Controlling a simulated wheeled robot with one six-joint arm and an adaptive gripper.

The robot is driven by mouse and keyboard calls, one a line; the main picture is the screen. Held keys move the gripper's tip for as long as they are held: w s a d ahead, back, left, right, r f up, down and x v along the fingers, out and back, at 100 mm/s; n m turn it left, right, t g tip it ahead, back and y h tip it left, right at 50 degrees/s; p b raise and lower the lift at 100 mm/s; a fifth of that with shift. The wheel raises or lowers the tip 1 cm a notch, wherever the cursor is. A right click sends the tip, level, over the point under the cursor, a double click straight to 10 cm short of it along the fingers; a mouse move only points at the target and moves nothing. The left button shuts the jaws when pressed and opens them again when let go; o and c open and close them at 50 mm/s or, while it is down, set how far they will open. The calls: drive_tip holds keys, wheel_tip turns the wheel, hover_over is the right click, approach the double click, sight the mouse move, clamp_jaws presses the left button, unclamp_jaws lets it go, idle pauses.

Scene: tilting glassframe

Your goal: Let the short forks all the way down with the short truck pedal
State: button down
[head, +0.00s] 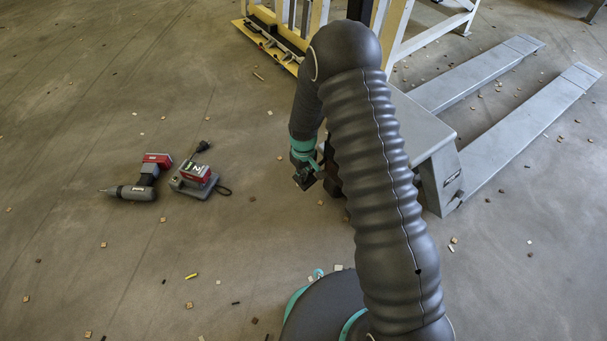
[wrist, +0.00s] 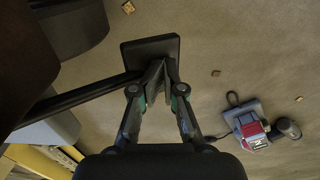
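The grey pallet truck (head: 440,172) stands right of my arm in the head view. Its two flat forks (head: 528,135) point up and right; their height above the floor is hard to judge. In the wrist view a black pedal pad (wrist: 150,48) sits on a thin dark rod coming from the left. My gripper (wrist: 163,72) has its fingertips together at the pad's lower edge, overlapping it in view; I cannot tell whether they touch it. In the head view my gripper (head: 306,180) is low beside the truck, and my arm hides part of the truck.
A cordless drill (head: 143,180) and a charger with a battery (head: 195,178) lie on the floor to the left. A yellow-based rack (head: 272,40) with pale posts stands at the back. Small wood scraps litter the floor. Open floor lies left and in front.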

drive_tip(key=shift+s+f, duration=0.2)
drive_tip(key=shift+s, duration=0.05)
drive_tip(key=shift+a+r, duration=0.1)
drive_tip(key=shift+r, duration=0.2)
drive_tip(key=s+a+r+p, duration=0.1)
drive_tip(key=a+r, duration=0.1)
drive_tip(key=r, duration=0.4)
drive_tip(key=s+a+r+p, duration=0.1)
drive_tip(key=a+r+p, duration=0.1)
drive_tip(key=r, duration=0.4)
drive_tip(key=shift+s+r, duration=0.3)
drive_tip(key=shift+r, duration=0.05)
drive_tip(key=s+d+r+m+t+p, duration=0.1)
drive_tip(key=s+d+r, duration=0.5)
drive_tip(key=r, duration=0.6)
drive_tip(key=s+d+r+m+t+p, duration=0.1)
drive_tip(key=s+d+r+m+t, duration=0.1)
drive_tip(key=s+d+r, duration=0.4)
drive_tip(key=s+d+r+m+t+p, duration=0.2)
drive_tip(key=s+d+r, duration=0.4)
drive_tip(key=s+r, duration=0.8)
wheel_tip(320, 180, up, 4)
drive_tip(key=shift+d+f+m+t, duration=0.15)
drive_tip(key=shift+d+m+t, duration=0.15)
drive_tip(key=shift+m, duration=0.6)
drive_tip(key=shift+s, duration=0.1)
